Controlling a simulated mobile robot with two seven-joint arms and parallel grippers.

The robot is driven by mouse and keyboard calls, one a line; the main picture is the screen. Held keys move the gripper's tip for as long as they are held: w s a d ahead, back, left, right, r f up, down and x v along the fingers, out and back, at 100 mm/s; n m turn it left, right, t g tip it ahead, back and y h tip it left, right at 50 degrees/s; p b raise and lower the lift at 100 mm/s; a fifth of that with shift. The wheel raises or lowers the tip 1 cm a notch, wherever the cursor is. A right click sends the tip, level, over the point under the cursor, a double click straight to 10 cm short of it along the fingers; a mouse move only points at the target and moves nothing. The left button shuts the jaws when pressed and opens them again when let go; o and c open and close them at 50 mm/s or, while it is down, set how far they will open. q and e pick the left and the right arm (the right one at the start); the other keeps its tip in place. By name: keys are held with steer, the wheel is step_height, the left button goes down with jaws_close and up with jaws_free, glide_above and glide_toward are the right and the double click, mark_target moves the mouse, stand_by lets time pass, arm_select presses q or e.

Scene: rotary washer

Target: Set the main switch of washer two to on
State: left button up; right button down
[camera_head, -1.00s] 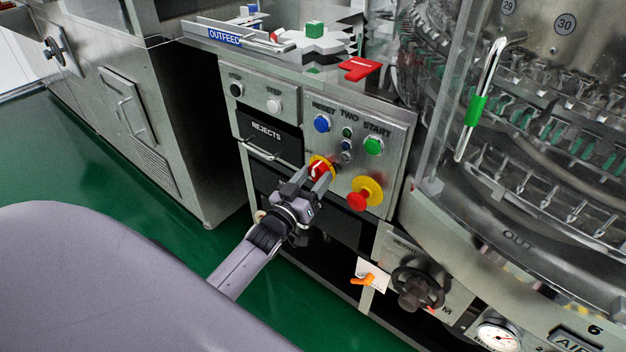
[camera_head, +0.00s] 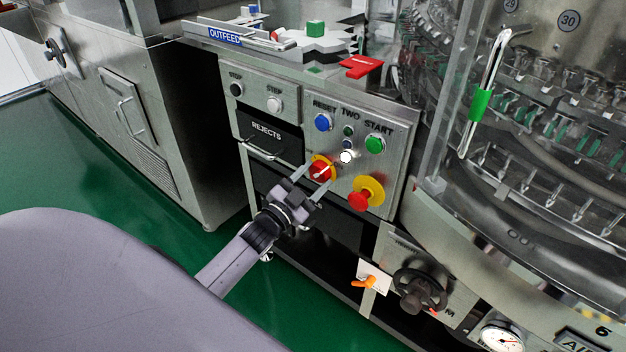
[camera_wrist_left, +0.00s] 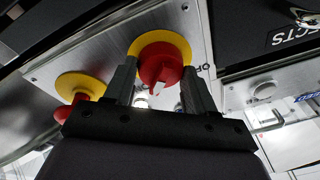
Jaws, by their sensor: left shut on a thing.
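The main switch (camera_head: 321,169) is a red rotary knob with a white pointer on a yellow plate, on the washer-two panel. A white lamp (camera_head: 347,157) just above and right of it is lit bright. My left gripper (camera_head: 311,182) is at the switch, with one finger on each side of the red knob and shut on it. The wrist view shows the knob (camera_wrist_left: 160,66) between the two fingers, its white pointer tilted and partly lit; part of the lettering beside it is covered by a finger. My right gripper is not in view.
A red emergency button (camera_head: 359,201) on a yellow plate sits close to the lower right. The blue reset button (camera_head: 323,122) and green start button (camera_head: 374,144) are above. The rejects drawer handle (camera_head: 264,151) sticks out at left. A dark handwheel (camera_head: 419,290) is below.

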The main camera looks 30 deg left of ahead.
arm_select(q)
steer(key=shift+m, duration=0.3)
steer(key=o, duration=1)
steer(key=shift+o, duration=0.2)
steer(key=s+f, duration=0.1)
steer(key=s, duration=0.6)
steer(key=shift+a+p, duration=0.35)
steer(key=shift+p, duration=0.1)
steer(key=shift+f, duration=0.1)
